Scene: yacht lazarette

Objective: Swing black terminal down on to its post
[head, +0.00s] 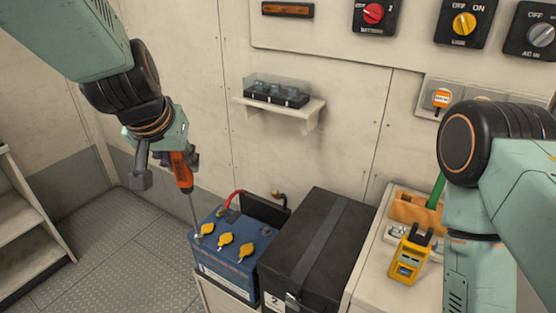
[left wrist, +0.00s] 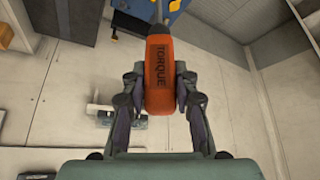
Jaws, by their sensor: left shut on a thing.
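My left gripper (head: 178,160) is shut on the orange handle of a torque screwdriver (head: 182,173), whose shaft points down. It also shows in the left wrist view (left wrist: 159,75), marked TORQUE, between the fingers. The screwdriver's tip is at the near left corner of the blue battery (head: 229,262), by a small post; I cannot tell whether they touch. A dark cable end with a brassy tip (head: 278,197), perhaps the black terminal, stands behind the battery's far right corner. A red cable (head: 235,194) reaches the battery's far side. My right gripper is out of view.
Yellow caps (head: 226,239) lie on the battery top. A black strapped box (head: 315,250) stands right beside it. A yellow meter (head: 410,254) and an orange holder (head: 416,212) are on the right-hand counter. A wall shelf (head: 281,108) is above. Floor at left is clear.

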